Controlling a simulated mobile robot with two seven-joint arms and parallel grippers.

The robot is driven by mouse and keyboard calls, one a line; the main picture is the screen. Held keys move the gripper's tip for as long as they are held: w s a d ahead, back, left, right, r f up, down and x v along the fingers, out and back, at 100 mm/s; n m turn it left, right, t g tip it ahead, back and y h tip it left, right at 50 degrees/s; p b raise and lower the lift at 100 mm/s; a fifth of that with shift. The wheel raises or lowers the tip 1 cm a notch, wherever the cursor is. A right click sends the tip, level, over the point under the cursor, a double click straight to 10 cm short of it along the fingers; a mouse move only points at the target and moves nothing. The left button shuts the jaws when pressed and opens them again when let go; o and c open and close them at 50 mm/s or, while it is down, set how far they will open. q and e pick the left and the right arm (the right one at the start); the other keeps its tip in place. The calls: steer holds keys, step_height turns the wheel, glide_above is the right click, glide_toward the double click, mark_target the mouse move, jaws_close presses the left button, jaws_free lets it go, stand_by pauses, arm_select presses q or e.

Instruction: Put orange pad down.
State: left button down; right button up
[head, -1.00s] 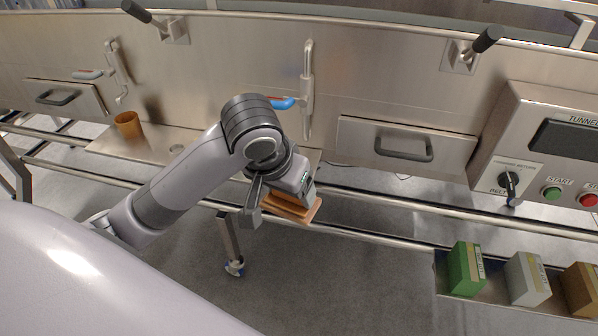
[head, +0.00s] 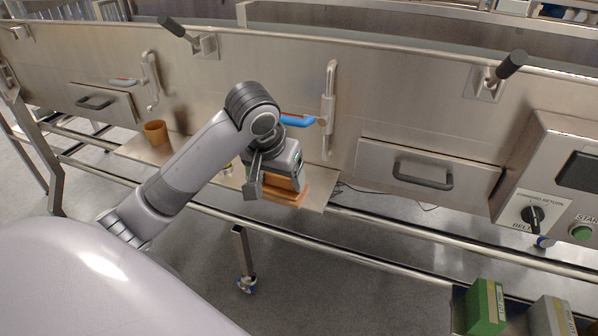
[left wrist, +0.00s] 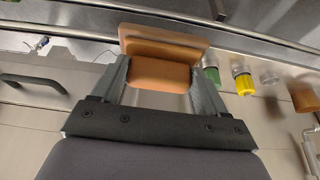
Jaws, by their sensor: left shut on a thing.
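The orange pad (head: 289,192) is a flat block with a raised grip block on it. My left gripper (head: 277,187) is shut on it; in the left wrist view the two fingers (left wrist: 163,84) close on both sides of the pad's grip block (left wrist: 160,74), and the pad's plate (left wrist: 165,43) lies beyond the fingertips. The pad is at the right part of the steel shelf (head: 315,198) on the machine's front. I cannot tell whether it touches the shelf. My right gripper is not in view.
An orange cup (head: 155,132) stands at the shelf's left. A yellow-capped item (left wrist: 244,82) and a green one (left wrist: 212,76) sit beside the pad. A blue-handled valve (head: 298,120) and a drawer (head: 425,175) are on the panel. Green (head: 486,306) and grey blocks stand lower right.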

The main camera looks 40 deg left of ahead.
arm_select(q)
steer(key=w+a+p, duration=0.1)
steer(key=w+a, duration=0.1)
steer(key=w, duration=0.8)
steer(key=f, duration=0.6)
steer(key=shift+s+a+f, duration=0.15)
steer(key=shift+s+f, duration=0.05)
steer(key=shift+f, duration=0.05)
steer(key=shift+w+f+p, duration=0.25)
steer(key=shift+f+p, duration=0.05)
jaws_free()
steer(key=shift+f, duration=0.1)
